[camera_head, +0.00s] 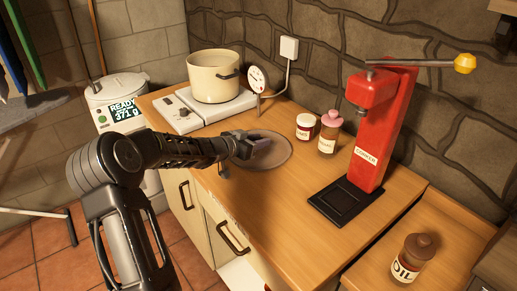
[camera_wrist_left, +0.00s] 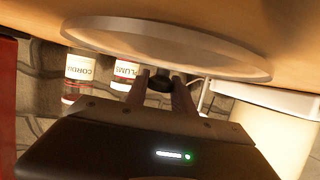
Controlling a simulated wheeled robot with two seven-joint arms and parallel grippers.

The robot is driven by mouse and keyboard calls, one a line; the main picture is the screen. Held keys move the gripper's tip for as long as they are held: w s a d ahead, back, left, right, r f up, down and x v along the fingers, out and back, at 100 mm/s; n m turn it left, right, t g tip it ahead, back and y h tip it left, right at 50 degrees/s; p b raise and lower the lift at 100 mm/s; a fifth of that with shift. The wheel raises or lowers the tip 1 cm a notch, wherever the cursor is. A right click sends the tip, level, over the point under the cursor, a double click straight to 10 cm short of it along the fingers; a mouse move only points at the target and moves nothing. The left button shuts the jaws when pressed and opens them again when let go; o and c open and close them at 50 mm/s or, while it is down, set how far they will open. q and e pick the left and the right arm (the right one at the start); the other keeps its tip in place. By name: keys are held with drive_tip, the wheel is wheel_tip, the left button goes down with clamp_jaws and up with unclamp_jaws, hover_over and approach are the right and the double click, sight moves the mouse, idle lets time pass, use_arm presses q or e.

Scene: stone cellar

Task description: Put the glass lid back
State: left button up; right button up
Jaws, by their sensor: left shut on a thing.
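The glass lid (camera_head: 270,157) is a round grey see-through disc low over the wooden counter. My left gripper (camera_head: 258,146) reaches in from the left above it. In the left wrist view, whose picture is upside down, the fingers (camera_wrist_left: 160,84) are shut on the lid's dark knob (camera_wrist_left: 160,80), and the lid's rim (camera_wrist_left: 230,64) spans the top. I cannot tell whether the lid touches the counter. A cream pot (camera_head: 214,84) stands open on the white hotplate, behind and left of the lid. My right gripper is not in view.
A dial gauge (camera_head: 257,79) stands right of the hotplate (camera_head: 181,116). A plum jar (camera_head: 305,127) and a cordial bottle (camera_head: 328,134) stand right of the lid. A red corking press (camera_head: 374,130) stands farther right, an oil jar (camera_head: 411,260) at front right. The front counter is clear.

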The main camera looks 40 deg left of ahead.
use_arm(q)
drive_tip(key=shift+r, duration=0.1)
clamp_jaws()
wheel_tip(320, 180, up, 10)
drive_tip(key=p, duration=0.3)
idle(0.3)
idle(0.6)
